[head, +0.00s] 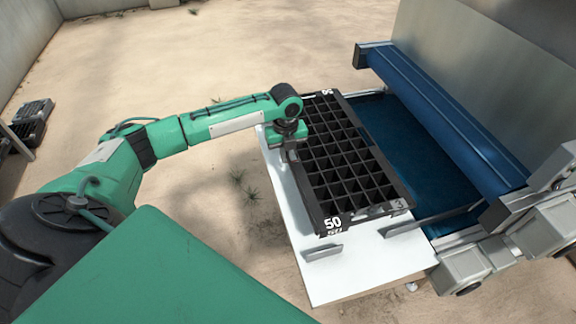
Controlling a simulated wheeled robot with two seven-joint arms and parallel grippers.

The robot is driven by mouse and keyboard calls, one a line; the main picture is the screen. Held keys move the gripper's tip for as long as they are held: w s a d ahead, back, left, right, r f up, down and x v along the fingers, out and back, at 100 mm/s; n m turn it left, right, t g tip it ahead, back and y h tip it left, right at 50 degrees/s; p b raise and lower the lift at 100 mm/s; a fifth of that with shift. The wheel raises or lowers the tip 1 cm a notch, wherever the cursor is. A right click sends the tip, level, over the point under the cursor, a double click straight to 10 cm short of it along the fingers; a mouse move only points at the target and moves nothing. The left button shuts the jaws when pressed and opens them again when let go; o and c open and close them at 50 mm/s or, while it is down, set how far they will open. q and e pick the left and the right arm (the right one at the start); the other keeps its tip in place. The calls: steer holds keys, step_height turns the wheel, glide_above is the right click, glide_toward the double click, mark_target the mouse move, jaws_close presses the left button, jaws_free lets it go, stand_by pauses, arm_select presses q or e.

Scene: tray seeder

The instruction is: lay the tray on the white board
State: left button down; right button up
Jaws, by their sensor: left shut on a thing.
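The black tray (321,206) is a grid of many square cells, marked 50 near its front end. It lies over the white board (350,278), lengthwise along it; whether it rests fully on the board or is slightly above it I cannot tell. My left gripper (292,153) is at the tray's left long edge, towards the far end, and is shut on the tray's rim. The fingertips are partly hidden by the gripper body. My right gripper is not in view.
A seeder machine with a blue bed (385,140) and a blue beam (440,115) stands right of the board. More black trays (32,118) are at the far left. Sandy ground (220,60) is open behind.

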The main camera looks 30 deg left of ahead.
arm_select(q)
step_height(320, 180, down, 2)
steer(key=shift+f, duration=0.2)
step_height(320, 180, down, 4)
steer(key=shift+p, duration=0.4)
steer(key=c, duration=1.6)
jaws_free()
steer(key=shift+o, duration=0.2)
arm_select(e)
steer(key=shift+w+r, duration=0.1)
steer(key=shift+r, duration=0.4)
